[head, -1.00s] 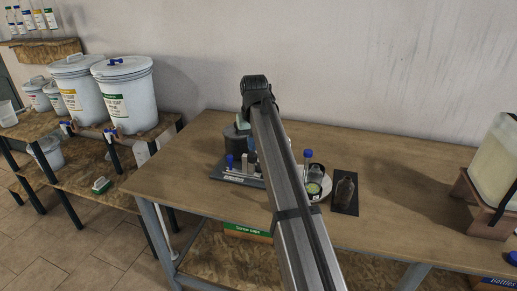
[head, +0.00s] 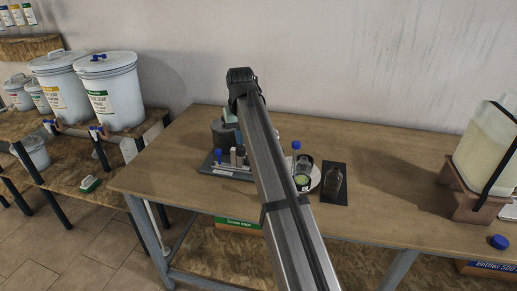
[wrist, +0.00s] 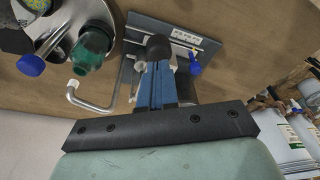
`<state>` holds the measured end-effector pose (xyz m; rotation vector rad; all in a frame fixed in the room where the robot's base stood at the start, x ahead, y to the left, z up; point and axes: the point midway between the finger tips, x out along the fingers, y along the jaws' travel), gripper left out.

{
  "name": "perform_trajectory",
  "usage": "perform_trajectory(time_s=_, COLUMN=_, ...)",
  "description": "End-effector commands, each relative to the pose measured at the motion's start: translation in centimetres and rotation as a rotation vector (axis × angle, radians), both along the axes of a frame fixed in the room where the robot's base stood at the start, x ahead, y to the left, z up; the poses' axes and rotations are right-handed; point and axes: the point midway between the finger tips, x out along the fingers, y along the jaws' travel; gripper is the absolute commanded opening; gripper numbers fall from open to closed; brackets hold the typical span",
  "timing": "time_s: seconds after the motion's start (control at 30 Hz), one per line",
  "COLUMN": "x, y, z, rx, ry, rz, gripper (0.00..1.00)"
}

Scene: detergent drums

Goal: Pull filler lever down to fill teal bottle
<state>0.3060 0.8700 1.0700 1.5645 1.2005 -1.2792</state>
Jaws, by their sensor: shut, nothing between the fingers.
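My gripper (wrist: 157,68) points down at the bench. Its two bluish fingers are shut together with nothing between them. A black knob (wrist: 157,46), apparently the filler lever's, shows just past the fingertips; I cannot tell whether they touch it. The teal bottle (wrist: 92,45) stands on a round metal plate left of the fingers in the wrist view. A bent metal tube (wrist: 88,103) lies between bottle and gripper. In the head view my arm hides the gripper's tips and much of the filler, whose grey base (head: 226,170) and dark round body (head: 220,134) show.
A blue-capped bottle (head: 296,147) stands by the metal plate. A large pale container (head: 488,150) on a wooden stand is at right. White drums (head: 108,92) stand left on a separate bench. The bench between mat and stand is clear.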

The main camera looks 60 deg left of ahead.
Motion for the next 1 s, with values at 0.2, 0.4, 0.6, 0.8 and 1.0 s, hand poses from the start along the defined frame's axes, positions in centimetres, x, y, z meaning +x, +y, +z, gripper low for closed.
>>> perform_trajectory(time_s=0.2, x=0.0, y=0.0, z=0.0, rx=0.000, ry=0.000, rz=0.000, gripper=0.00)
perform_trajectory(time_s=0.4, x=0.0, y=0.0, z=-0.4, rx=0.000, ry=0.000, rz=0.000, gripper=0.00)
perform_trajectory(time_s=0.6, x=0.0, y=0.0, z=-1.0, rx=0.001, ry=0.000, rz=0.000, gripper=0.00)
perform_trajectory(time_s=0.8, x=0.0, y=0.0, z=-1.7, rx=0.000, ry=0.000, rz=0.000, gripper=0.00)
perform_trajectory(time_s=1.0, x=-0.1, y=-0.1, z=-2.1, rx=0.000, ry=0.000, rz=0.000, gripper=0.00)
